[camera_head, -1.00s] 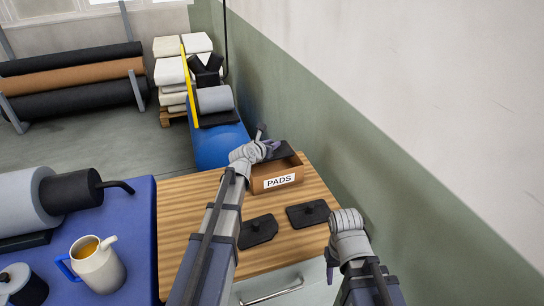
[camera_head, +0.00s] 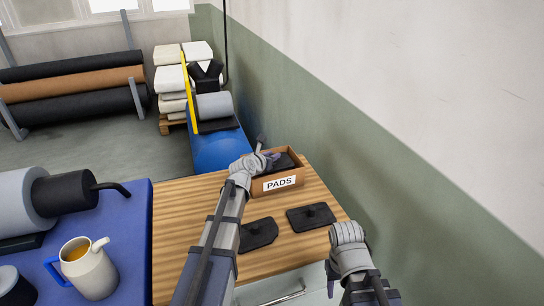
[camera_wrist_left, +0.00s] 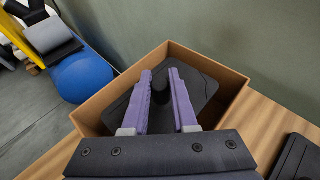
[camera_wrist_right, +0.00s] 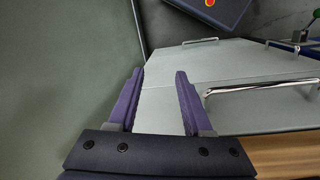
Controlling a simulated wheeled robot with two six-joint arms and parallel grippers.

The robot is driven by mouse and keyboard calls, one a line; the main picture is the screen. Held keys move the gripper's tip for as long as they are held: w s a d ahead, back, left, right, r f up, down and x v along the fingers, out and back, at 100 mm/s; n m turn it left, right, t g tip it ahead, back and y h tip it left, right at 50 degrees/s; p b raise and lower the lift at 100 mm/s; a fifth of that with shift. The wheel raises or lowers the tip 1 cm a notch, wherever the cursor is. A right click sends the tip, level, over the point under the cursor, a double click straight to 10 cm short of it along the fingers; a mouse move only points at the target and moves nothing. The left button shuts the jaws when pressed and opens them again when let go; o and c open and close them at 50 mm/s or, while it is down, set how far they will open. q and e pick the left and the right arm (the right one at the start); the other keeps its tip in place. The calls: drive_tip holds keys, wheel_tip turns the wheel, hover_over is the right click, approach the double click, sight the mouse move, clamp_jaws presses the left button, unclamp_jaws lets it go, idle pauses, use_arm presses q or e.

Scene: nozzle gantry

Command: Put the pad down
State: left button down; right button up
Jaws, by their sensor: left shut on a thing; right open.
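The held pad, a black plate with a round knob, is in the cardboard box labelled PADS (camera_head: 278,183). The pad (camera_wrist_left: 194,84) lies tilted across the inside of the box (camera_wrist_left: 226,112) in the left wrist view. My left gripper (camera_wrist_left: 160,74) is shut on the pad's knob, with its purple fingers on either side; it also shows over the box in the head view (camera_head: 268,159). Whether the pad touches the box floor is hidden. My right gripper (camera_wrist_right: 160,74) is open and empty, low at the right beyond the table's edge.
A wall (camera_head: 400,200) runs close along the right. A jug (camera_head: 89,268) stands on the blue surface at left.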

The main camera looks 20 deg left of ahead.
use_arm(q)
drive_tip(key=shift+f, duration=0.2)
drive_tip(key=c, duration=0.7)
unclamp_jaws()
drive_tip(key=shift+r, duration=0.1)
drive_tip(key=shift+r, duration=0.1)
drive_tip(key=shift+r+p, duration=0.3)
drive_tip(key=shift+p, duration=0.05)
drive_tip(key=shift+r+p, duration=0.45)
drive_tip(key=shift+p, duration=0.05)
drive_tip(key=p+v, duration=0.4)
drive_tip(key=v, duration=0.7)
drive_tip(key=shift+s, duration=0.5)
drive_tip(key=shift+a+f, duration=0.15)
drive_tip(key=shift+f, duration=0.05)
